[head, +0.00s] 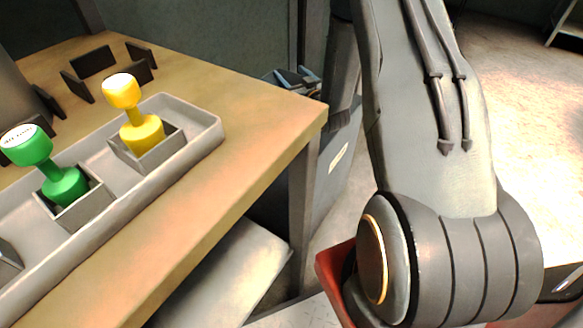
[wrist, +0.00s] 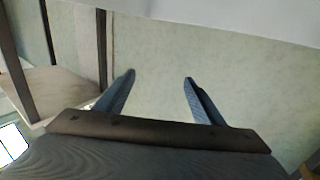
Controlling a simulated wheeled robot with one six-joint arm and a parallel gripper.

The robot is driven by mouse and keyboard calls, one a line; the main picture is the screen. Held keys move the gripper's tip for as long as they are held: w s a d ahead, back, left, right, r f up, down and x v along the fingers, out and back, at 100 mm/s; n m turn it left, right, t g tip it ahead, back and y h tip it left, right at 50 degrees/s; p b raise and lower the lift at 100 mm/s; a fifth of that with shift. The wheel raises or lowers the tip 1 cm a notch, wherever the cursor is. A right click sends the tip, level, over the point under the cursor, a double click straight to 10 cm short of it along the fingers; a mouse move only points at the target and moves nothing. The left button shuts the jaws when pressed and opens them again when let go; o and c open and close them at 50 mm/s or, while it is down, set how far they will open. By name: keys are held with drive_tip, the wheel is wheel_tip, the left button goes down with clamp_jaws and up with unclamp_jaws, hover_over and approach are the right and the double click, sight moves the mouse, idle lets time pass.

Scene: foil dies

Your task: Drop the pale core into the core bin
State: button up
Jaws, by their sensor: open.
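My gripper (wrist: 160,80) shows in the wrist view with its two blue-grey fingers wide apart and nothing between them. Behind the fingers is a plain pale green surface. I see no pale core in either view. I cannot make out a bin clearly marked as the core bin. A grey bin (head: 337,158) with a pale label stands past the table's right end, with dark and bluish items at its top.
A wooden table (head: 235,190) holds a grey tray (head: 208,122) with a green die (head: 62,182) and a yellow die (head: 140,128) upright in square sockets. Dark upright plates (head: 92,62) stand behind. A red object (head: 335,268) shows beside my arm. Floor is open at upper right.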

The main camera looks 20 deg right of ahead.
wheel_tip(320, 180, up, 7)
drive_tip(key=p, duration=0.1)
idle(0.5)
